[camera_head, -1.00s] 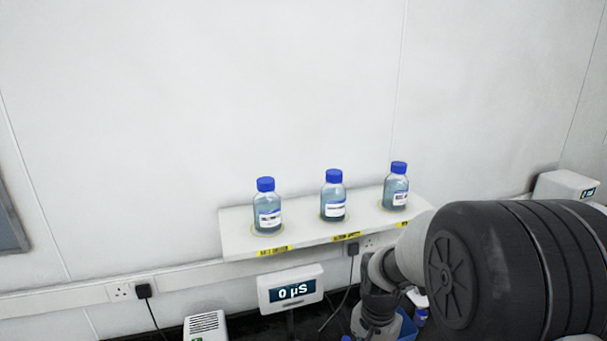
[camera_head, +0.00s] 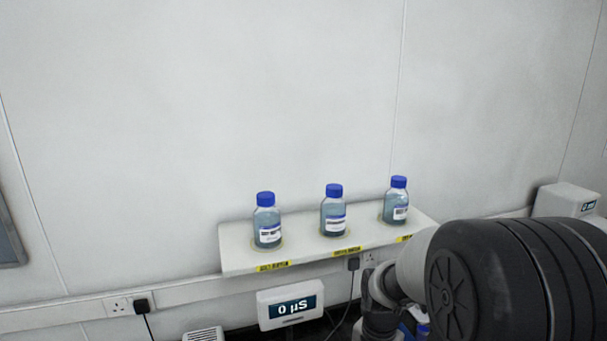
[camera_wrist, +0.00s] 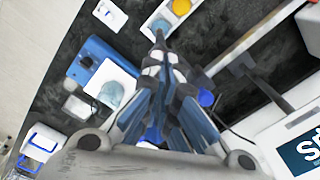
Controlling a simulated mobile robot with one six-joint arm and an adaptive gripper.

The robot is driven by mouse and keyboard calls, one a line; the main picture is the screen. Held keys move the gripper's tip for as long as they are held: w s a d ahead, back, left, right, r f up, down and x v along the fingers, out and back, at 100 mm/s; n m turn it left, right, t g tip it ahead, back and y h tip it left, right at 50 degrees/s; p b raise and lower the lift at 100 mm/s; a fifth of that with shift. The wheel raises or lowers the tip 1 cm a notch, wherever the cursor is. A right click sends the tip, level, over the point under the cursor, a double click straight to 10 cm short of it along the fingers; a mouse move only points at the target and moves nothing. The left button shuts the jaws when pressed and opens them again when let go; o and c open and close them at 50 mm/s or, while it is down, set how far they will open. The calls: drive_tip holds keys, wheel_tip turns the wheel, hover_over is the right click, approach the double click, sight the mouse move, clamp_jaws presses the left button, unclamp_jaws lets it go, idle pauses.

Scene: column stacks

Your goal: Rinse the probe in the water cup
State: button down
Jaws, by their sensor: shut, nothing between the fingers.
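In the wrist view my gripper (camera_wrist: 160,58) is shut and empty, pointing up the picture over the dark bench. A blue device (camera_wrist: 92,58) with a white top plate stands left of it. A round teal vessel (camera_wrist: 110,95) is on that plate, beside the fingers; I cannot tell whether it is the water cup. I cannot make out the probe in either view. The meter (camera_head: 290,304) under the shelf reads 0 µS, and part of its display (camera_wrist: 305,152) shows at the right of the wrist view. My arm hides my gripper in the head view.
A white wall shelf (camera_head: 300,258) carries three blue-capped bottles (camera_head: 267,222), (camera_head: 334,212), (camera_head: 396,203). In the wrist view, a white block (camera_wrist: 110,14) and a yellow round item (camera_wrist: 181,7) lie beyond the fingers. A blue cap (camera_wrist: 206,98) is close on their right.

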drive_tip(key=shift+f+b, duration=2.75)
drive_tip(key=shift+f, duration=0.95)
drive_tip(key=shift+r+p, duration=2.7)
drive_tip(key=shift+r, duration=1)
drive_tip(key=shift+f, duration=0.1)
drive_tip(key=shift+s+r+b, duration=0.25)
drive_tip(key=shift+r+b, duration=0.05)
drive_tip(key=shift+b, duration=0.45)
drive_tip(key=s+f+n+t+b, duration=0.1)
drive_tip(key=s+n+t+b, duration=0.3)
drive_tip(key=s+b, duration=1.3)
drive_tip(key=s+n, duration=0.4)
drive_tip(key=shift+t, duration=0.3)
